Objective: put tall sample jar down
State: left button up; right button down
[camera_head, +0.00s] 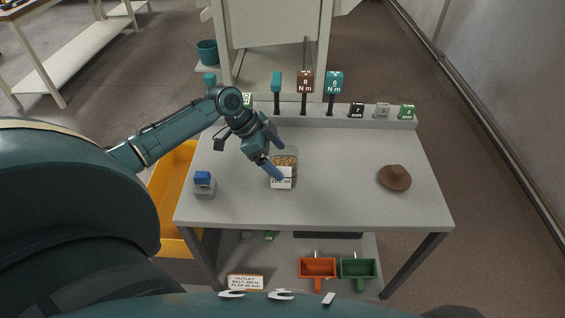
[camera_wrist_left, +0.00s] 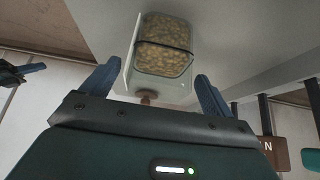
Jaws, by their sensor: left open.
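The tall sample jar (camera_head: 284,157) is clear, with brown-yellow granular contents and a white label on its front. It stands upright on the grey table (camera_head: 340,205), left of the middle. My left gripper (camera_head: 277,160) is at the jar, its blue fingers apart and partly in front of it. In the left wrist view the jar (camera_wrist_left: 165,45) lies beyond the two open fingertips of the left gripper (camera_wrist_left: 155,88), and I cannot tell whether either finger touches it. My right gripper does not show.
A brown hat-shaped object (camera_head: 394,178) lies at the right of the table. A small blue-topped grey block (camera_head: 204,184) stands at the left front. Tools with torque labels (camera_head: 305,88) and several small label blocks (camera_head: 382,111) line the back edge. The front middle is clear.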

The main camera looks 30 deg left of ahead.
pick_arm(q)
jog(key=v, duration=0.8)
jog(key=shift+r, duration=0.2)
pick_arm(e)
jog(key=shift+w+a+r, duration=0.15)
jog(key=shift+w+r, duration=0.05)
pick_arm(q)
jog(key=shift+s, duration=0.15)
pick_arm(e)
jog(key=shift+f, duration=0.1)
